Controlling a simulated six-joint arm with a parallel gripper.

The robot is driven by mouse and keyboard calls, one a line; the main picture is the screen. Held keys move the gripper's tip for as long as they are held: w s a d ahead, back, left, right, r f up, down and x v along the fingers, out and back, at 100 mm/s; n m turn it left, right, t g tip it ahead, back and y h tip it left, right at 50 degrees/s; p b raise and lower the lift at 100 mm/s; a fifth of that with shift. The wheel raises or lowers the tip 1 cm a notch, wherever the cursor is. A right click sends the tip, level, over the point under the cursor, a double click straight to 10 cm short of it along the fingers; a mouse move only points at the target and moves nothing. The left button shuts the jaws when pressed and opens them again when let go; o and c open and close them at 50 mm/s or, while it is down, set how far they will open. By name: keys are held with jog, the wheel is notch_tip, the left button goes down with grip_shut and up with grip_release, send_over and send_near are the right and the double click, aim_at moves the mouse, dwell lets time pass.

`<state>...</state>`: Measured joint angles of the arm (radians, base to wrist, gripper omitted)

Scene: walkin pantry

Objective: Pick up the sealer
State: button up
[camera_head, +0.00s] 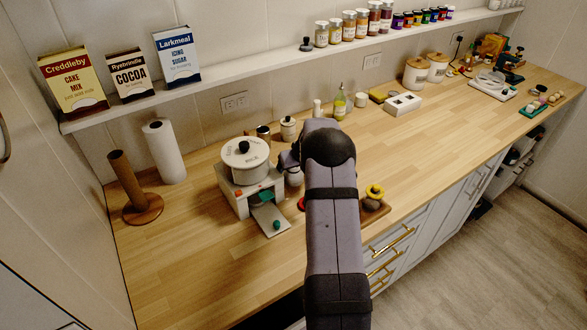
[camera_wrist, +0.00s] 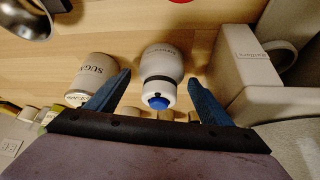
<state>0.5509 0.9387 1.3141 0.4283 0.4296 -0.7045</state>
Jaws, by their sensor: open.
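A rounded white device (camera_wrist: 163,65) with a black band and a blue button-like end lies between my fingers in the wrist view. It is likely the sealer, but its lettering is too small to read. In the head view a white part of it (camera_head: 294,178) shows beside my arm, right of the white box-shaped stand; the arm hides the rest. My gripper (camera_wrist: 158,76) is open, one finger on each side of the device, with a gap visible on both sides. In the head view my gripper (camera_head: 289,161) is mostly hidden behind the wrist.
The white stand (camera_wrist: 245,60) is close to one finger; a lidded pot (camera_head: 246,160) sits on it. A sugar jar (camera_wrist: 91,78) is close to the other finger. A paper roll (camera_head: 164,152) and wooden holder (camera_head: 135,190) stand left. The front-left counter (camera_head: 180,265) is clear.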

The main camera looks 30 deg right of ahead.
jog(key=shift+w+f, duration=0.1)
jog(key=shift+f, duration=0.05)
jog(key=shift+c, duration=0.4)
jog(key=c, duration=1.2)
